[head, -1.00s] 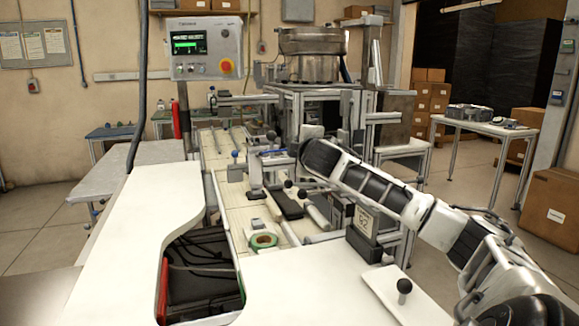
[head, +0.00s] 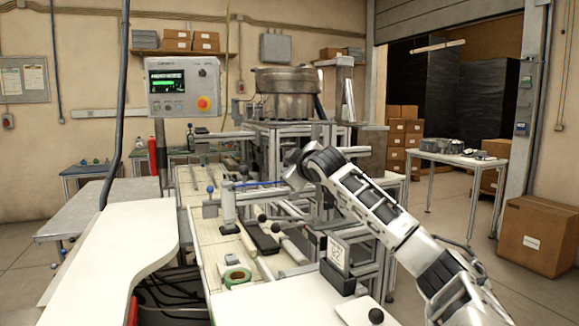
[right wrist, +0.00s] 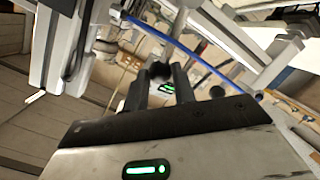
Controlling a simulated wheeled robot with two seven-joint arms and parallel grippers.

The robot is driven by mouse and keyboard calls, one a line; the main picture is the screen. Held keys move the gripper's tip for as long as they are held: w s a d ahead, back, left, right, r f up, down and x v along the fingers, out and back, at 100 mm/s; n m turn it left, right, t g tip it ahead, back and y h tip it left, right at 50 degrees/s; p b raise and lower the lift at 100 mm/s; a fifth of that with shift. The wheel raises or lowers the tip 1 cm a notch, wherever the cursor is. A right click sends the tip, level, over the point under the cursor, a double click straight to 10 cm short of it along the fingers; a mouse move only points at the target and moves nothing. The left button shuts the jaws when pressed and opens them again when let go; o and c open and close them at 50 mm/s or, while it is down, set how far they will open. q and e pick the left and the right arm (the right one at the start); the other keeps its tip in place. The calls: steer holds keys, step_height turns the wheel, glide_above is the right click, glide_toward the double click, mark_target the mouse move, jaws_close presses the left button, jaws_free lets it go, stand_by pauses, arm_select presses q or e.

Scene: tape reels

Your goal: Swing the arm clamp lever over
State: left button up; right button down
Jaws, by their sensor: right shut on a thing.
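In the right wrist view, my right gripper (right wrist: 167,88) is shut on the black ball knob (right wrist: 158,70) of the clamp lever. A grey metal rod (right wrist: 181,22) shows above the knob. In the head view, my right arm reaches in from the lower right, and the right gripper (head: 291,177) is at the machine frame, beside a thin blue line (head: 256,183). The arm's wrist hides most of the lever and fingers there. My left gripper is not in view.
Two black ball knobs (head: 262,217) sit close below the gripper. A small numbered box (head: 337,265) stands under my forearm. The metal bowl (head: 285,94) and control panel (head: 183,87) are behind.

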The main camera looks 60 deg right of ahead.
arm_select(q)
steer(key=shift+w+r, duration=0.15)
arm_select(e)
steer(key=shift+s+d, duration=0.1)
steer(key=shift+d, duration=0.05)
steer(key=c, duration=1.1)
jaws_free()
steer(key=shift+d, duration=0.1)
steer(key=shift+c, duration=0.2)
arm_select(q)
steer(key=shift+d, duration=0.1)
arm_select(e)
steer(key=shift+a, duration=0.2)
